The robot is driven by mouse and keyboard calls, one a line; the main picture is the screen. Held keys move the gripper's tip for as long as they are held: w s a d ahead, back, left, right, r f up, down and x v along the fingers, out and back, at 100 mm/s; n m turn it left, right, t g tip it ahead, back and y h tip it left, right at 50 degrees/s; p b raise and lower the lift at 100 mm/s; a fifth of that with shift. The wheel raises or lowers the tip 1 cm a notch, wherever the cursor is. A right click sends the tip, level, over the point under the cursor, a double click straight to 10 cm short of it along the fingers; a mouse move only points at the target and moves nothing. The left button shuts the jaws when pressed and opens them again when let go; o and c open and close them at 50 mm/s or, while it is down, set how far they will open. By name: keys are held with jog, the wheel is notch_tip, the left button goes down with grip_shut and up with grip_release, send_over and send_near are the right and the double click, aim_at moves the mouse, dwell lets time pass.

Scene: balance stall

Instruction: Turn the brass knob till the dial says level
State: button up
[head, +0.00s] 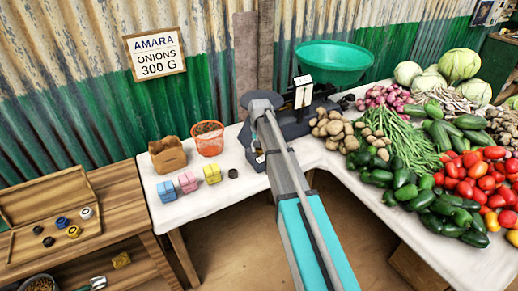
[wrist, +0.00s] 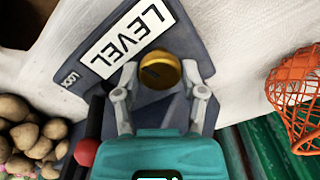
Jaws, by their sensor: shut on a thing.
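The round brass knob (wrist: 160,70) sits on the dark grey base of the balance (wrist: 205,62), beside a white plate reading LEVEL (wrist: 128,38). The knob has a dark slot across its top. My gripper (wrist: 160,74) has one finger on each side of the knob and is shut on it. In the head view, my arm hides the knob and most of my gripper. The balance (head: 322,104) carries a green pan (head: 335,62) and a white upright dial (head: 303,92). The dial's reading is too small to tell.
An orange basket (head: 208,138) stands left of the balance; it also shows in the wrist view (wrist: 300,92). Potatoes (head: 334,128) lie close on the right. A red ball (wrist: 86,152) is near my gripper. Coloured blocks (head: 188,181) stand at the front left.

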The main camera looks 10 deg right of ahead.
jog(key=shift+s, duration=0.2)
jog(key=o, duration=1.2)
jog(key=shift+c, duration=0.2)
jog(key=shift+w, duration=0.1)
jog(key=s+r+n+p, duration=0.1)
jog(key=s+r+p, duration=0.2)
jog(key=s, duration=0.6)
jog(key=s+r+n+p, duration=0.1)
jog(key=s+r+p, duration=0.3)
jog(key=s, duration=0.6)
jog(key=s+r+n+p, duration=0.1)
jog(key=s+r+p, duration=0.2)
jog(key=s, duration=0.7)
jog(key=shift+a+r, duration=0.15)
jog(key=shift+r, duration=0.1)
